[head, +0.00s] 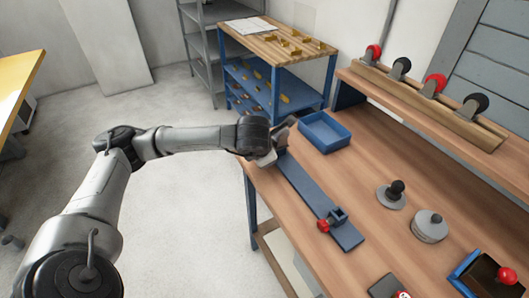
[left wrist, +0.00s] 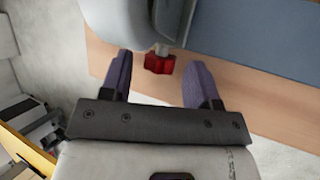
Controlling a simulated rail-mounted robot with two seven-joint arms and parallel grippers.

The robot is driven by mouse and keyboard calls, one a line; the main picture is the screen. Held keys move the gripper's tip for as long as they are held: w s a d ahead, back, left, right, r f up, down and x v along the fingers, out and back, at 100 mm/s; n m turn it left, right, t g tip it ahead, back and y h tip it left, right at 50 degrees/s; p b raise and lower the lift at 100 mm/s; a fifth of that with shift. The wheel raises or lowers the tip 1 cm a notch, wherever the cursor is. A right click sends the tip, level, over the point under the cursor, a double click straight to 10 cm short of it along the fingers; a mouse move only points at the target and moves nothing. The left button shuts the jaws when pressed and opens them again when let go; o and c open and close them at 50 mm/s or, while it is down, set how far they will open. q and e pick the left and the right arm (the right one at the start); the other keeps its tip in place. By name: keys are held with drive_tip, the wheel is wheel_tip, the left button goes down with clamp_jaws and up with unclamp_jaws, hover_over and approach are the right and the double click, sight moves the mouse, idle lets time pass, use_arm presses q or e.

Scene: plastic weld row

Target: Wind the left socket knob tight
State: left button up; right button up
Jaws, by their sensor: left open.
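The left socket knob (left wrist: 160,63) is a red lobed knob on a short metal stem, below a pale grey rounded body (left wrist: 115,18). My left gripper (left wrist: 157,68) is open, its two purple-grey fingers on either side of the knob. A gap shows on both sides, so neither finger appears to touch it. In the head view my left gripper (head: 266,158) is at the far left end of the blue-grey rail (head: 305,187) and hides the left knob. A second red knob (head: 323,226) is on the clamp at the rail's near right end. My right gripper is out of view.
A blue tray (head: 325,132) stands on the wooden bench, close behind the gripper. A black-knobbed disc (head: 391,195) and a grey round stack (head: 429,227) stand to the right. Several wheels line the back rack (head: 432,105). Open floor (head: 185,215) lies left of the bench.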

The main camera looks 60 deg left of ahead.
use_arm(q)
drive_tip(key=p+v, duration=0.4)
drive_tip(key=v, duration=0.9)
drive_tip(key=shift+r, duration=0.2)
